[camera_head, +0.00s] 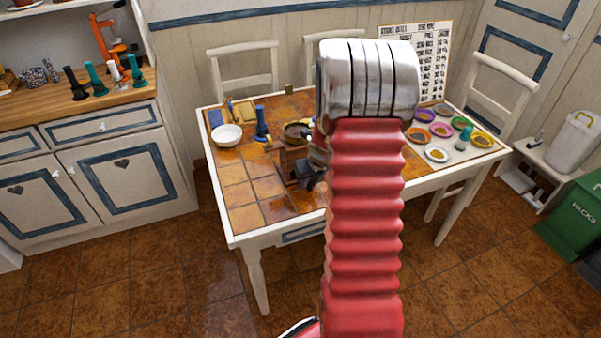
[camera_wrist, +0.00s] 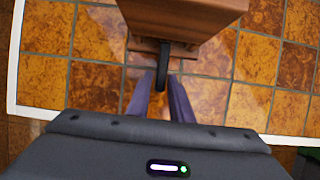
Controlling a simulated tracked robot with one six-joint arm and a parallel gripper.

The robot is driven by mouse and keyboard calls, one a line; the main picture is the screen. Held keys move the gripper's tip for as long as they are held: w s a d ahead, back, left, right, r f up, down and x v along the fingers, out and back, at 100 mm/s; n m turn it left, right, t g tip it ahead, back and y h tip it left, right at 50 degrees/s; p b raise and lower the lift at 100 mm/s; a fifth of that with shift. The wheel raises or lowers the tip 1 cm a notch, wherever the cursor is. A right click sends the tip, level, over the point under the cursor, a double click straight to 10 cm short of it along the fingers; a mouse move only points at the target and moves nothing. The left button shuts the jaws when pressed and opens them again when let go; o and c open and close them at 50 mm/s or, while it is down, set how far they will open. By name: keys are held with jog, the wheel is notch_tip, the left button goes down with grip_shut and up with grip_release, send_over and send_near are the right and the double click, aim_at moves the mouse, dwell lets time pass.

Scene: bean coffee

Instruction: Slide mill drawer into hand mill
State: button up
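The hand mill (camera_head: 289,157) is a brown wooden box on the tiled table, left of my arm in the head view. In the wrist view its body (camera_wrist: 185,16) fills the top centre. A wooden edge (camera_wrist: 146,47), apparently the mill drawer, shows just below the body. A dark curved pull (camera_wrist: 161,72) comes down in front of it. My gripper (camera_wrist: 161,80) has its two purple-grey fingers close on either side of this pull and looks shut on it. In the head view my gripper (camera_head: 311,177) is right beside the mill. How far the drawer sits inside is hidden.
A white bowl (camera_head: 227,135) and a blue tool (camera_head: 261,121) stand left of the mill. Several coloured dishes (camera_head: 437,153) are on the right of the table. Tiles (camera_head: 243,193) at the front left are clear. My arm hides the table's middle.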

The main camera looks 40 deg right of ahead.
jog(key=shift+r, duration=2)
jog(key=o, duration=0.6)
jog(key=shift+c, duration=0.2)
jog(key=v, duration=1.3)
jog(key=shift+s+r, duration=0.2)
jog(key=shift+r, duration=0.1)
